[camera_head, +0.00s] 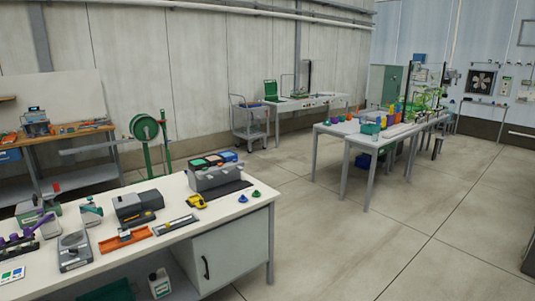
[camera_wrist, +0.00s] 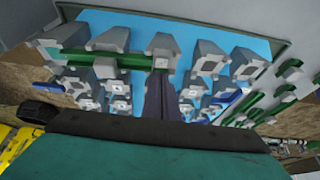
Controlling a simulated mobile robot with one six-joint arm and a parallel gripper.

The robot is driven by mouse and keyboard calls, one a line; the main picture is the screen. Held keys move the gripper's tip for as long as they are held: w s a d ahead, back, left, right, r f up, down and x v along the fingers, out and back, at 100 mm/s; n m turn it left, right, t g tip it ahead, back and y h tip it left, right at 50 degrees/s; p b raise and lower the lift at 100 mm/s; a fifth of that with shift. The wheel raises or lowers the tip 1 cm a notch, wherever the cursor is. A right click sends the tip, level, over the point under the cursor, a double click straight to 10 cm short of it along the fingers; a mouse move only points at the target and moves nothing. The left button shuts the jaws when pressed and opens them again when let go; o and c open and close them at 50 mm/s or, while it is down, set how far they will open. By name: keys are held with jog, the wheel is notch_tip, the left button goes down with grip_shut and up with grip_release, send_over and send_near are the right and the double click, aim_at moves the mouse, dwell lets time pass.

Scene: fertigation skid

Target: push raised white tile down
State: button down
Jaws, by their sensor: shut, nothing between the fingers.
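In the wrist view, a blue panel (camera_wrist: 190,20) carries several grey blocks, many with small white square tiles on their ends. One white tile (camera_wrist: 162,62) is on the middle block, just past my fingertips in the picture. I cannot tell which tile is raised. My gripper (camera_wrist: 161,82) is shut and empty, its dark fingers pointing at the middle block. I cannot tell whether they touch it. The gripper's teal body hides the lower part of this view. The head view does not show my gripper.
In the wrist view, a green bar (camera_wrist: 75,58) crosses the left blocks, and more green bars (camera_wrist: 275,110) lie at the right. In the head view, a white workbench (camera_head: 225,215) holds several tools. A second table group (camera_head: 365,140) stands beyond, with clear floor between.

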notch_tip(320, 180, up, 6)
jog(key=shift+f+p, duration=0.25)
jog(key=shift+p, duration=0.9)
